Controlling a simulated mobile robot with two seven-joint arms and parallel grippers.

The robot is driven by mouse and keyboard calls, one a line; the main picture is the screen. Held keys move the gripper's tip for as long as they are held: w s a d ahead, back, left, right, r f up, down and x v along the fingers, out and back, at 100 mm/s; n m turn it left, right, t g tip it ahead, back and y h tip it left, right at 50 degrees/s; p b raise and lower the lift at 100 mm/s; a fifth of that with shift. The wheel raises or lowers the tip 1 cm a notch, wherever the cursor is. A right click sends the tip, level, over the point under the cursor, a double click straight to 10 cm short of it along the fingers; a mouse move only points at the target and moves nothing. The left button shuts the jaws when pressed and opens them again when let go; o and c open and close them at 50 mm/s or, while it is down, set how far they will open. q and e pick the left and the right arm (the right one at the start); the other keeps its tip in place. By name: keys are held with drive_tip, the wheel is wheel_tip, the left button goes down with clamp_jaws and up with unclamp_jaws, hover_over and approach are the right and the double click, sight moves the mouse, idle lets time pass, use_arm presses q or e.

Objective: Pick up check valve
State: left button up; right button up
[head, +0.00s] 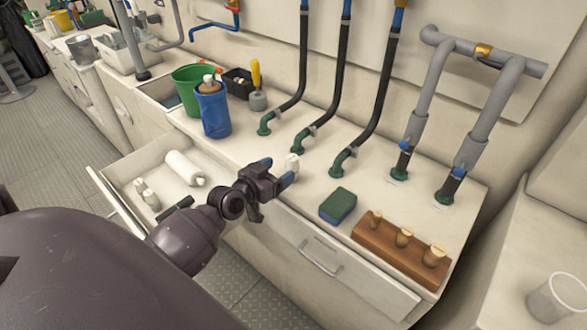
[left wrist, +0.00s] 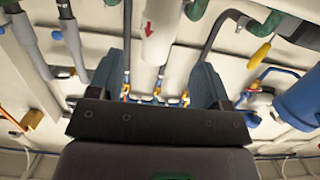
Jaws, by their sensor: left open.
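The check valve (head: 292,162) is a small white body on the counter, just past my left fingertips. In the left wrist view a white cylinder with a red arrow, which looks like the check valve (left wrist: 154,32), shows between the two blue fingers. My left gripper (head: 277,172) is open above the counter's front part, its blue fingertips apart and pointing towards the valve. The left gripper (left wrist: 155,82) also shows in the left wrist view, with nothing clamped. Whether a finger touches the valve I cannot tell. My right gripper is not in view.
A blue jug (head: 212,112) and green bucket (head: 190,86) stand left of the valve. Black hoses (head: 341,80) rise behind it. A sponge (head: 338,205) and a wooden block with plugs (head: 400,250) lie to the right. An open drawer (head: 118,205) holds a white roll (head: 184,168).

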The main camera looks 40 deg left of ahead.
sight(288, 166)
use_arm(q)
drive_tip(key=shift+w+d+f+b, duration=0.1)
drive_tip(key=shift+w+d+f, duration=0.05)
drive_tip(key=shift+w, duration=0.8)
drive_tip(key=shift+w+d+f+b, duration=0.1)
drive_tip(key=shift+w+f+b, duration=0.05)
drive_tip(key=shift+w, duration=0.85)
drive_tip(key=shift+w+d+f+b, duration=0.1)
drive_tip(key=shift+w+d+f, duration=0.05)
drive_tip(key=shift+w, duration=0.8)
drive_tip(key=c, duration=1.2)
